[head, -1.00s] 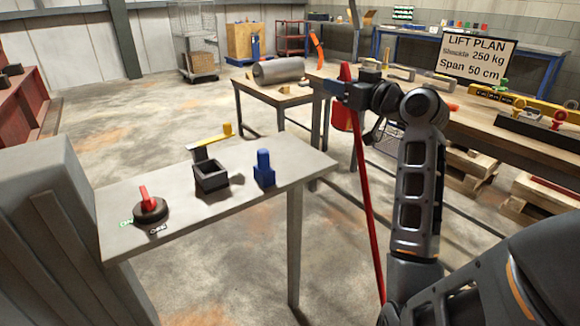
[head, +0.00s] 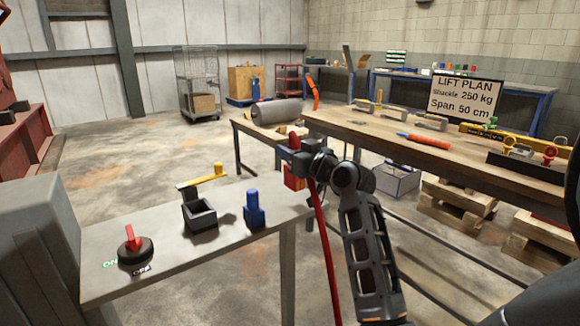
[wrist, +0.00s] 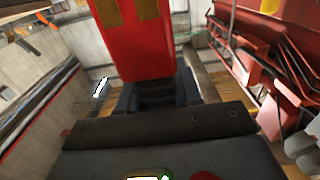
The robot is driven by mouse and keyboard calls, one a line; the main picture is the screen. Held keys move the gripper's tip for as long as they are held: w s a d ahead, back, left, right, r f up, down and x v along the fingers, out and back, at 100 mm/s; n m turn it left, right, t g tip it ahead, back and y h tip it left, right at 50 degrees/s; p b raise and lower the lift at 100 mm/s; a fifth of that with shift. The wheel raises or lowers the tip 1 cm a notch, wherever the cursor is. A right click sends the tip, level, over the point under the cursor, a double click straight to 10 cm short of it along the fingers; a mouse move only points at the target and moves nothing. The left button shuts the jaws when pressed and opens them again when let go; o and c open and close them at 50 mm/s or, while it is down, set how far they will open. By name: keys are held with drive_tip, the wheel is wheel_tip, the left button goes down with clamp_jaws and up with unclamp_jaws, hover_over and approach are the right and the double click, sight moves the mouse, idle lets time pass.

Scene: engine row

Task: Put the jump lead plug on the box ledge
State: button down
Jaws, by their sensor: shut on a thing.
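My gripper (head: 291,154) is shut on the red jump lead plug (head: 294,180), near the right end of the grey box ledge (head: 172,250). The plug hangs just beyond the ledge's far right corner in the head view; I cannot tell its exact height over it. Its red cable (head: 327,250) runs down past the ledge's right side. In the wrist view the red plug (wrist: 135,40) fills the top middle, between the dark fingers (wrist: 156,96).
A wooden workbench (head: 400,145) with tools lies to the right, with pallets (head: 458,198) under it. A smaller table with a grey cylinder (head: 276,112) stands behind. The ledge is bare in front of the blue plug and socket box.

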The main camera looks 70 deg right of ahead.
drive_tip(key=shift+f, duration=1.9)
drive_tip(key=shift+b, duration=0.3)
drive_tip(key=shift+f, duration=0.2)
drive_tip(key=c, duration=0.8)
unclamp_jaws()
drive_tip(key=shift+r, duration=0.1)
drive_tip(key=shift+s+a, duration=0.1)
drive_tip(key=b+v, duration=0.1)
drive_tip(key=v, duration=1)
drive_tip(key=shift+s+a, duration=0.1)
drive_tip(key=shift+s, duration=0.25)
